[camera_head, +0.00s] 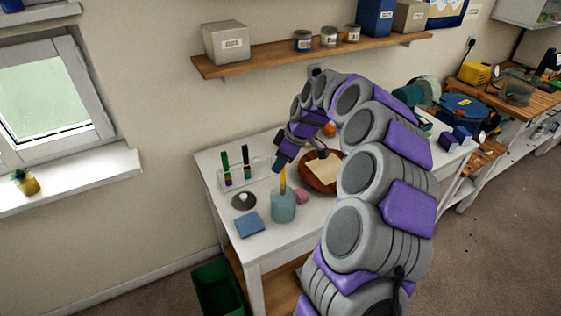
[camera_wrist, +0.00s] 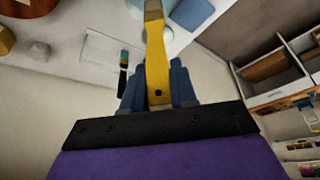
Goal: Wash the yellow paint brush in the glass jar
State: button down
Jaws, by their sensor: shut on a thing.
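The yellow paint brush (camera_wrist: 157,58) is gripped between the blue fingers of my gripper (camera_wrist: 158,88). Its bristle end points away from the gripper, toward the top of the wrist view. In the head view, my gripper (camera_head: 285,163) is above the table and the yellow brush (camera_head: 283,180) hangs down upright at the mouth of the glass jar (camera_head: 283,208). The jar is pale blue and stands upright near the table's front. I cannot tell clearly how far the brush tip is inside the jar. A pale round part of the jar shows behind the brush in the wrist view.
A clear rack (camera_head: 260,168) with a green brush (camera_head: 226,168) and a dark brush (camera_head: 246,163) stands at the back left.

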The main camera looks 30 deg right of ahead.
notch_tip(320, 180, up, 6)
jog(key=p, duration=0.2)
dwell(0.5)
dwell(0.3)
